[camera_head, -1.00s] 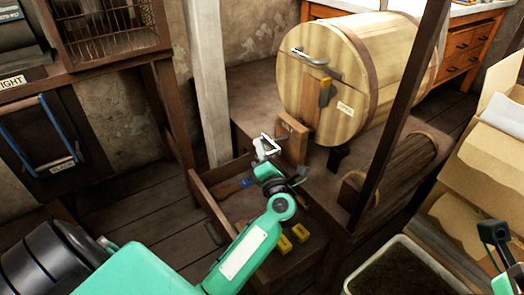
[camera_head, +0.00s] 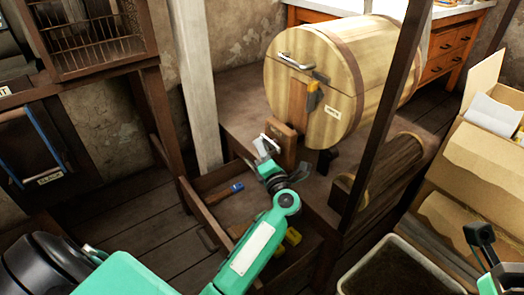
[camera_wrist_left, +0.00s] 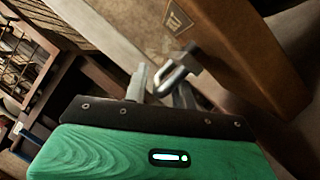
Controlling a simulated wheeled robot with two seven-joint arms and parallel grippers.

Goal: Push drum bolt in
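The pale wooden drum (camera_head: 300,105) lies on its side on the bench, a metal handle (camera_head: 297,62) and a vertical wooden strip on its end face. Below it stands a small labelled wooden block (camera_head: 284,142), with a pale metal loop (camera_head: 268,145) on its left; both block (camera_wrist_left: 225,45) and loop (camera_wrist_left: 178,76) show larger in the left wrist view. I cannot tell which metal part is the bolt. My left gripper (camera_head: 280,174) is at the block, its fingers apart near the loop; contact is unclear.
An open drawer (camera_head: 215,218) under my left arm holds a blue-handled tool and yellow pieces. A dark post (camera_head: 385,120) rises in front of the drum. A log (camera_head: 385,170), cardboard boxes (camera_head: 490,160) and a soil-filled bin (camera_head: 400,268) are at the right.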

